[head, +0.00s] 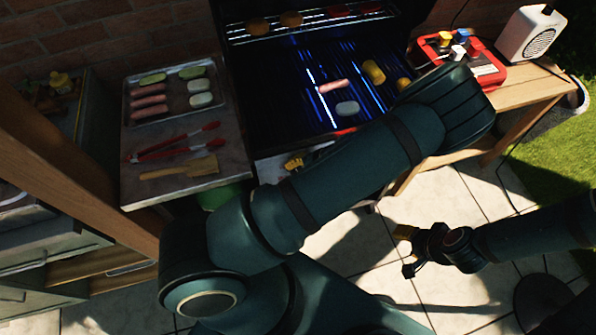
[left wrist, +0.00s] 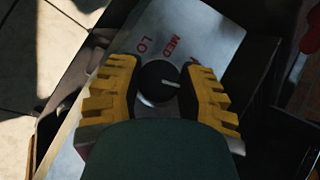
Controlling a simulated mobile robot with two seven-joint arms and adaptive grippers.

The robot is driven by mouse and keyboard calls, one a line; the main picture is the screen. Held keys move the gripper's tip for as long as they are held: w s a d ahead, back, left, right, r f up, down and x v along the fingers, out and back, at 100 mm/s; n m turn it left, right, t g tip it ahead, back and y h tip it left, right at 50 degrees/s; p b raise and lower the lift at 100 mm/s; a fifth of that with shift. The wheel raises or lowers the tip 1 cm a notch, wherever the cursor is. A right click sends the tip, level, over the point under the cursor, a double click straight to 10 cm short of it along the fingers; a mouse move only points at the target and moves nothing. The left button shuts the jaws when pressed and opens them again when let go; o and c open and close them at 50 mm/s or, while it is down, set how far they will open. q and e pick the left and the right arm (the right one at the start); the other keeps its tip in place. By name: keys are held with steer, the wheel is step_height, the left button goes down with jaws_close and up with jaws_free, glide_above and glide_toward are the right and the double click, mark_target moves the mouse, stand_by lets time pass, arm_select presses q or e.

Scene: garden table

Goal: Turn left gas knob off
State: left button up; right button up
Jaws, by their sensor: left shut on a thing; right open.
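The gas knob (left wrist: 157,84) is a round dark dial with a pale pointer line, on a silver panel (left wrist: 222,24) with red LO and MED marks. Its pointer is toward the right in the left wrist view; a further red mark there is partly hidden by a finger. My left gripper (left wrist: 158,92) has its yellow fingers shut on the knob, one on each side. In the head view only a bit of my left gripper (head: 294,162) shows at the grill's front; my arm hides the knob. My right gripper (head: 408,251) is open and empty above the paving.
The grill (head: 270,75) holds sausages, corn and patties. A side shelf (head: 135,190) at left carries a food tray (head: 128,105), red tongs (head: 180,147) and a wooden spatula (head: 180,171). A red caddy (head: 487,72) and white speaker (head: 531,33) stand on the right-hand wooden table.

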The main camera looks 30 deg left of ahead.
arm_select(q)
steer(key=shift+f+m+y, duration=0.15)
steer(key=shift+m+y, duration=0.65)
steer(key=shift+m, duration=0.2)
steer(key=shift+s, duration=0.1)
steer(key=o, duration=1.2)
steer(key=shift+c, duration=0.2)
steer(key=shift+w+d+r, duration=0.25)
steer(key=shift+d+r, duration=0.05)
steer(key=v, duration=1.1)
steer(key=shift+d, duration=0.15)
